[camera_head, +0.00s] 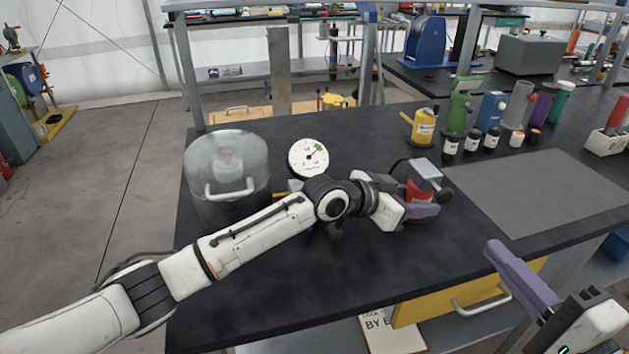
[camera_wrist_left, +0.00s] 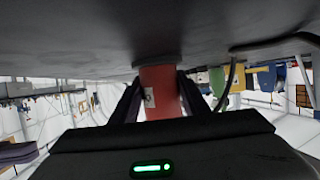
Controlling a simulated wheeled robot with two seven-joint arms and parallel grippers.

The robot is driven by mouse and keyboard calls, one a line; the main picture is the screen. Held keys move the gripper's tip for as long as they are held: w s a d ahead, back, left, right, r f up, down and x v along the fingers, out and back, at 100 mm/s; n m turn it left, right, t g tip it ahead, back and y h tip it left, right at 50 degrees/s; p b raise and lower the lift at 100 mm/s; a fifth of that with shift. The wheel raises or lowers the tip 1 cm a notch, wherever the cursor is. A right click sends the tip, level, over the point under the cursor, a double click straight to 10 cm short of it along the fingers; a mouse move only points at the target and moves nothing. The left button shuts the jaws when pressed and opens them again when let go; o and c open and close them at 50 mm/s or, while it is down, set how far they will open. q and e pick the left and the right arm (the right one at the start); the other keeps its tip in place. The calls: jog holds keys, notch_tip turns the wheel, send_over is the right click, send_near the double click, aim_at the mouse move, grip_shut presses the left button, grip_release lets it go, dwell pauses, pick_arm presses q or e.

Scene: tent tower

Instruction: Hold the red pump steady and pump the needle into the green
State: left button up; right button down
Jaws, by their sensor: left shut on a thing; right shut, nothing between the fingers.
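The red pump (camera_head: 418,191) stands on the dark bench with a grey block-like top (camera_head: 427,170). My left gripper (camera_head: 424,209) is shut on the red pump low on its body, its purple fingers partly hiding it. In the left wrist view the red body (camera_wrist_left: 160,92) sits between the two dark fingers. The round white gauge (camera_head: 308,158) stands left of the pump, with a green patch at its upper right. Its needle points up and right, near the green; the exact reading is too small to tell. My right gripper (camera_head: 499,252) is shut and empty, in front of the bench.
A clear-lidded chamber (camera_head: 227,165) stands left of the gauge. A grey mat (camera_head: 540,192) lies bare to the right.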

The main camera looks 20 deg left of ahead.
pick_arm(q)
jog(key=o, duration=1.5)
jog(key=shift+c, duration=0.2)
